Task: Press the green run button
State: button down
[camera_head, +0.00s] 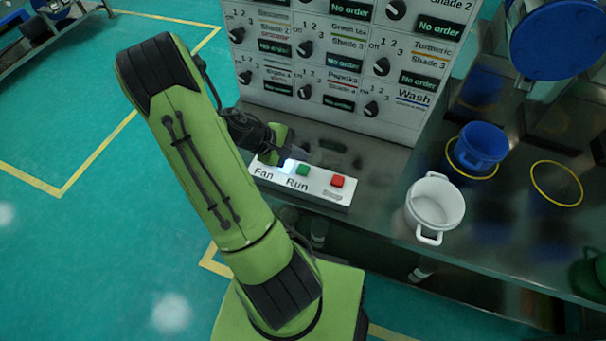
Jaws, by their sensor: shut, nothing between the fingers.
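A white button box (318,188) lies on the metal table in front of the control panel, with the words Fan and Run on its face. The green run button (303,169) is on its top, left of a red button (337,181). A bright, light patch shows at the Fan end. My gripper (297,153) is small in view, shut and empty. Its tip is just above and to the left of the green button; I cannot tell whether it touches. The green button stays visible.
The white panel (345,112) with several knobs and displays stands behind the box. A white pot (435,203) and a blue pot (482,146), near yellow rings, stand on the metal table to the right. Green floor is open at left.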

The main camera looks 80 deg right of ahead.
aim_at(310, 167)
jog(key=shift+f+b, duration=0.5)
jog(key=shift+f, duration=0.7)
dwell(1.0)
jog(key=shift+f, duration=0.4)
jog(key=shift+f+b, duration=0.5)
jog(key=shift+b, duration=0.1)
jog(key=shift+r, duration=0.1)
dwell(0.5)
jog(key=shift+r+p, duration=0.85)
jog(key=shift+p, duration=0.05)
notch_tip(310, 167, up, 5)
jog(key=p, duration=0.4)
jog(key=shift+r+p, duration=0.1)
jog(key=shift+p, duration=0.25)
